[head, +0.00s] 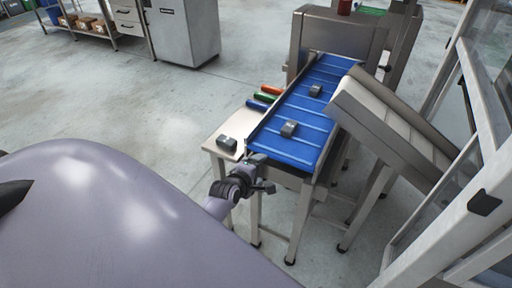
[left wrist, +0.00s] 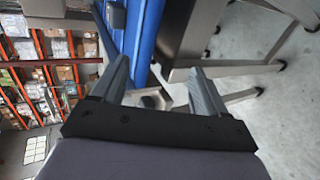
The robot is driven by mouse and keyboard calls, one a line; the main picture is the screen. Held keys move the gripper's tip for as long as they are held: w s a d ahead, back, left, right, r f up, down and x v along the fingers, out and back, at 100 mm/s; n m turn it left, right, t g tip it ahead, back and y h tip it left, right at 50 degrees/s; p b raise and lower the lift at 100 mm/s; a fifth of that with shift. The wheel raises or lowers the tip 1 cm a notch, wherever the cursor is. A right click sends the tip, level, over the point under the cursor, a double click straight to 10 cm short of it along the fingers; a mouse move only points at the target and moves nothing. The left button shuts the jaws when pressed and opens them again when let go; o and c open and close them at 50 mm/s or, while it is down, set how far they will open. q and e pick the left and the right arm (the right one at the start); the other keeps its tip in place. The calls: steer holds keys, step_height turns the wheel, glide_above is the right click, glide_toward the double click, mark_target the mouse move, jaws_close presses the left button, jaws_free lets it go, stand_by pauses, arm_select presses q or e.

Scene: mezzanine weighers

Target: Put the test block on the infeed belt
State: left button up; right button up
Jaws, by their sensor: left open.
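A dark grey block (head: 226,143), which looks like the test block, lies on a small pale side table (head: 213,125) left of the blue infeed belt (head: 312,105). Two similar grey blocks, a nearer one (head: 289,129) and a farther one (head: 315,90), sit apart on the belt. My left gripper (head: 262,173) is open at the belt's near end, to the right of and nearer than the table block. In the left wrist view, its jaws (left wrist: 160,90) are spread, with the blue belt (left wrist: 143,30) beyond. I cannot tell what the small grey shape between them is. My right gripper is not in view.
Orange, green and blue rods (head: 264,97) lie at the side table's back. A steel housing (head: 335,38) spans the belt's far end. A tilted conveyor (head: 385,125) stands right of the belt, beside a framed clear guard (head: 450,200). The floor at left is open.

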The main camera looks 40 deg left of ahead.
arm_select(q)
steer(key=s+d+f+m+g+h, duration=0.1)
steer(key=s+d+m+h, duration=0.1)
steer(key=s+d+m, duration=0.6)
steer(key=s+d+f+m+h, duration=0.1)
steer(key=s+d+m+h, duration=0.1)
steer(key=s+d+m, duration=0.6)
steer(key=s+m, duration=0.5)
steer(key=m, duration=0.2)
steer(key=shift+d+f+g+h, duration=0.2)
steer(key=shift+f+g+h, duration=0.1)
steer(key=shift+g, duration=0.1)
